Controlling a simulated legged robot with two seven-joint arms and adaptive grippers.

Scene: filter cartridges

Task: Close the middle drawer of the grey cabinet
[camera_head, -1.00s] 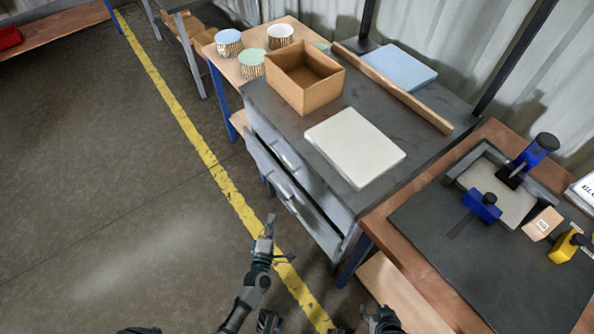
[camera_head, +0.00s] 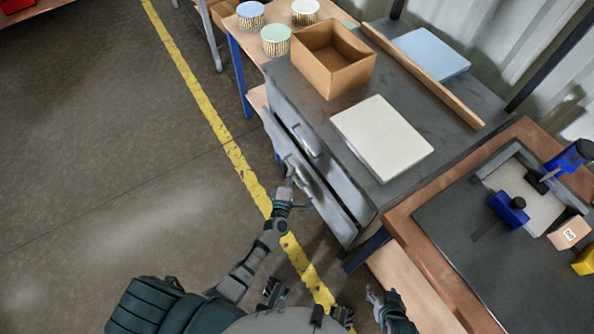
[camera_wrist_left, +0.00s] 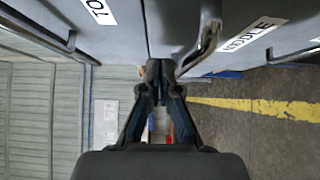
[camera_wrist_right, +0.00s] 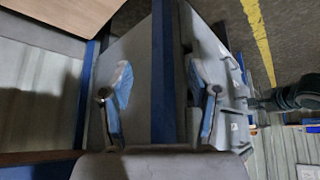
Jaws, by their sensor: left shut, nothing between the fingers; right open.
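The grey cabinet (camera_head: 345,165) stands right of centre in the head view. Its middle drawer (camera_head: 312,185) juts out below the top drawer, and its front with the cut-off label "IDDLE" (camera_wrist_left: 255,34) fills the upper right of the left wrist view. My left gripper (camera_head: 290,180) is shut and empty at that front. In the left wrist view its fingertips (camera_wrist_left: 160,68) are close beside the metal handle (camera_wrist_left: 207,42); I cannot tell if they touch. My right gripper (camera_head: 375,296) is open and empty, low and apart from the cabinet; its spread fingers show in the right wrist view (camera_wrist_right: 158,95).
On the cabinet are an open cardboard box (camera_head: 330,85), a white slab (camera_head: 382,138) and a wooden strip (camera_head: 425,75). A wooden workbench (camera_head: 420,222) with a dark mat adjoins on the right. The floor at left (camera_head: 90,150) is clear.

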